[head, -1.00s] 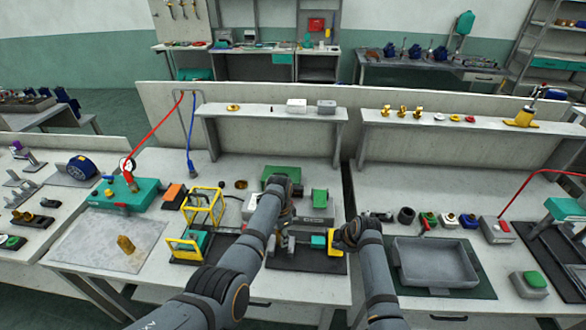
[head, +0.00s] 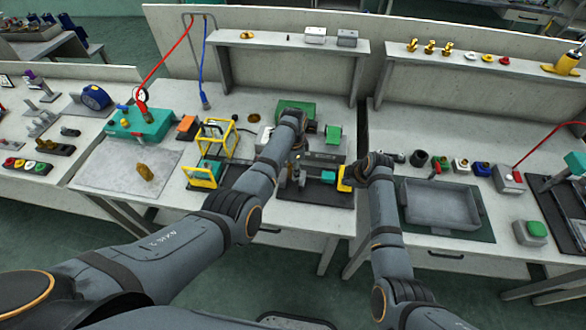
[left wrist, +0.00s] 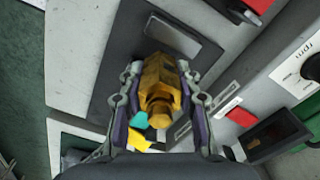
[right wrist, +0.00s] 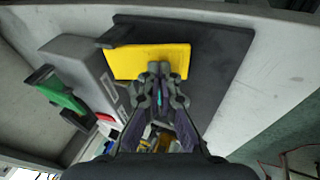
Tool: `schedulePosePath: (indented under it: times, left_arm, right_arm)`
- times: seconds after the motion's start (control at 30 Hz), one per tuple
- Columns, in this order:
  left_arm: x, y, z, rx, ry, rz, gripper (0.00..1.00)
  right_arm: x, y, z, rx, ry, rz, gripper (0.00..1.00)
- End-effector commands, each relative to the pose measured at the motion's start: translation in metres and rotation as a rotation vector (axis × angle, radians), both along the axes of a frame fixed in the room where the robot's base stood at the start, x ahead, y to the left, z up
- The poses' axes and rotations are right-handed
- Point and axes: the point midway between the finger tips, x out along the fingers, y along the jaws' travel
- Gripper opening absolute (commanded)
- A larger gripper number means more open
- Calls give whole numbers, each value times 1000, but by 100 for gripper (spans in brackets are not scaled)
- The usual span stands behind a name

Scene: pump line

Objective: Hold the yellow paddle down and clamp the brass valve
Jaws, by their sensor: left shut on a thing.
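The brass valve (left wrist: 158,85) lies between the fingers of my left gripper (left wrist: 160,75), which is shut on it above a dark base plate (left wrist: 120,65). In the head view my left gripper (head: 297,168) is at the middle fixture and its valve is mostly hidden by the arm. The yellow paddle (right wrist: 150,62) sits at the edge of the dark plate. My right gripper (right wrist: 163,75) has its fingertips together over the paddle's near edge; whether they press it is unclear. The paddle (head: 345,179) also shows in the head view, beside my right gripper (head: 352,172).
A yellow frame (head: 217,138) and a teal box (head: 140,122) stand on the bench. A grey tray (head: 440,205) lies right of my right arm. A shelf (head: 290,43) runs behind.

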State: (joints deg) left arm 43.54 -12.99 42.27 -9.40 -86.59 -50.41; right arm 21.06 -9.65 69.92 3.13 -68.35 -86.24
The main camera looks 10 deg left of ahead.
Motion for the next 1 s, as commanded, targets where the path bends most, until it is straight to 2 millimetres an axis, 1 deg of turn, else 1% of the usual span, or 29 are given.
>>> schedulePosePath:
  times: [0.17,0.8,1.0]
  left_arm:
    - [1,0,0,0,-1,0,0]
    - [1,0,-17,0,-1,0,0]
    - [1,0,-18,0,-1,0,0]
  right_arm:
    - [-2,0,-2,-1,5,1,0]
    - [-1,0,-2,-1,4,1,0]
    - [-1,0,-2,-1,4,1,0]
